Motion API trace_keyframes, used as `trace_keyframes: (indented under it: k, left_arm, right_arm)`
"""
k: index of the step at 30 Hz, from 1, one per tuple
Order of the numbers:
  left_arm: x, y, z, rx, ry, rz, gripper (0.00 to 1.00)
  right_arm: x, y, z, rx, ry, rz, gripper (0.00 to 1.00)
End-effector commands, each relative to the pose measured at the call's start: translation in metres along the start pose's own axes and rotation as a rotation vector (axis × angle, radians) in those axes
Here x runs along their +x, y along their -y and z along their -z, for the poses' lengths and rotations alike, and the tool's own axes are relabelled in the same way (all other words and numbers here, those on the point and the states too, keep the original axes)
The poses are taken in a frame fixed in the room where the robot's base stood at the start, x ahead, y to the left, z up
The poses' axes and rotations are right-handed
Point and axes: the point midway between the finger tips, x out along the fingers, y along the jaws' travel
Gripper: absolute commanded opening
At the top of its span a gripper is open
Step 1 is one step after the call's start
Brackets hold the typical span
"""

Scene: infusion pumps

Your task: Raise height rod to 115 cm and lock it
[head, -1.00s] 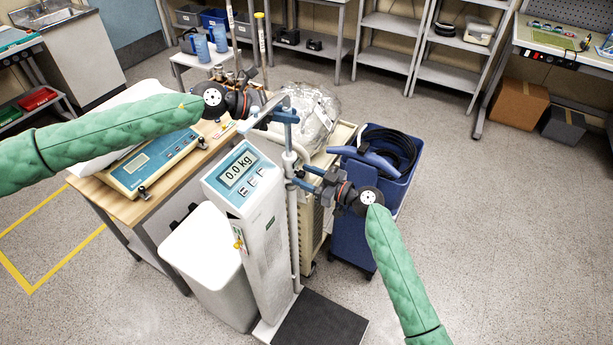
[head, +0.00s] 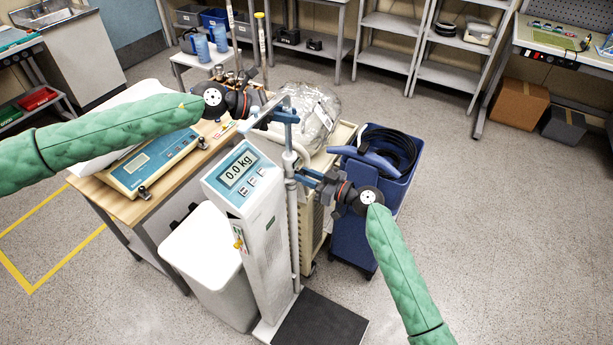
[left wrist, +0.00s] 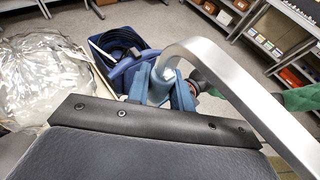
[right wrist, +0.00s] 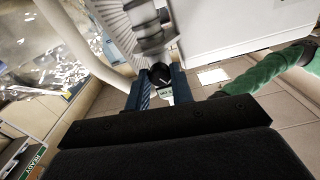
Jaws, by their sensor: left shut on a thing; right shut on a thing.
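The scale column (head: 262,235) stands upright with its display (head: 238,168) reading 0.0 kg. The pale height rod (head: 294,232) rises along its right side. A silver headpiece (head: 268,107) sits at the rod's top and arches across the left wrist view (left wrist: 225,75). My right gripper (head: 303,178) is shut on the dark lock knob (right wrist: 160,74) beside the rod, lower down. I cannot read the rod's height marks.
A white bin (head: 208,265) and a wooden table (head: 125,207) with a bench scale (head: 150,163) stand left of the column. A beige cart (head: 317,205) and a blue cart (head: 350,222) with a black hose stand behind. Floor at right is clear.

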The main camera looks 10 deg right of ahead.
Motion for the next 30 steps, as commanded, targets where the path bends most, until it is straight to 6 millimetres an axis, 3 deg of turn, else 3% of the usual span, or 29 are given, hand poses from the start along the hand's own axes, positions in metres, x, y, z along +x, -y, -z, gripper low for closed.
trace_keyframes:
  k: [15, 30]
  left_arm:
    - [-0.0008, -0.0012, -0.001, 0.001, 0.001, -0.003, 0.0]
    - [-0.0008, -0.0012, -0.001, 0.001, 0.001, -0.002, 0.0]
  right_arm:
    - [-0.0001, -0.0013, 0.0013, 0.319, -0.002, -0.001, 0.0]
    - [-0.0001, -0.0016, 0.0018, 0.389, -0.003, -0.002, 0.0]
